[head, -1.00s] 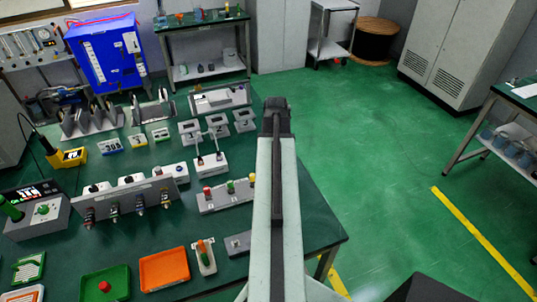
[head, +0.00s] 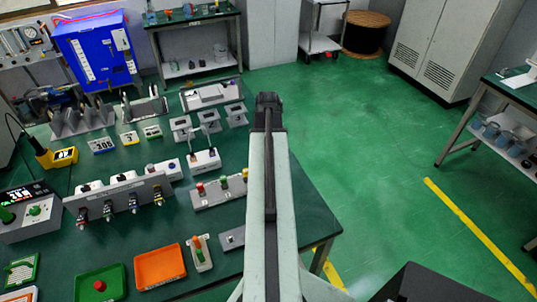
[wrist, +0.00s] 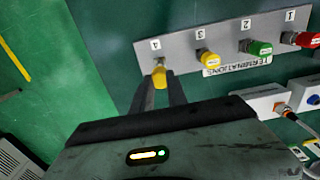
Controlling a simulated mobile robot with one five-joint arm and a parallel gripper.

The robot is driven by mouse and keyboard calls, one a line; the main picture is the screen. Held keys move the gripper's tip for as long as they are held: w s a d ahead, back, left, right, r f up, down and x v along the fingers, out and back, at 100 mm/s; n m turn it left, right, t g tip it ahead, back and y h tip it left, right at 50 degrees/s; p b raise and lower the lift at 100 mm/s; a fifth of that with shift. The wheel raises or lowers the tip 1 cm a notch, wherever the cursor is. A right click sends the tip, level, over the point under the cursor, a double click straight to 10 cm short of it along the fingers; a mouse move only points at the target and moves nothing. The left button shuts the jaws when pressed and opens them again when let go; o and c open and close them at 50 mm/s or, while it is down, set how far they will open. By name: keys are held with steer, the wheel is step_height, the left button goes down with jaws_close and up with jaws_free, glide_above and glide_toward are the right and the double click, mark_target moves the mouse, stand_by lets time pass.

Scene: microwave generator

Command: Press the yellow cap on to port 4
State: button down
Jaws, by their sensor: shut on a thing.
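In the wrist view the grey terminations panel (wrist: 178,48) carries labels 4, 3, 2, 1 from left to right. A yellow cap (wrist: 160,73) is at the port under label 4, between the fingertips of my gripper (wrist: 160,84), which is shut on it. The port behind the cap is hidden, so I cannot tell how far on the cap sits. Another yellow cap (wrist: 207,58) is at 3, a green cap (wrist: 260,47) at 2 and a red cap (wrist: 305,39) at 1. In the head view the panel (head: 214,200) is left of my arm, which hides my gripper and the port 4 end.
A white cable box (wrist: 262,102) stands beside the panel in the wrist view. In the head view an orange tray (head: 160,283) and a green tray (head: 88,297) lie near the front of the bench. Open green floor (head: 350,120) is to the right.

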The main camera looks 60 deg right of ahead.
steer(key=shift+f+b, duration=2.05)
steer(key=shift+f, duration=0.3)
steer(key=shift+f+b, duration=0.45)
steer(key=c, duration=1.2)
jaws_free()
steer(key=shift+c, duration=0.2)
steer(key=shift+r, duration=0.1)
step_height(320, 180, up, 8)
steer(key=p, duration=0.8)
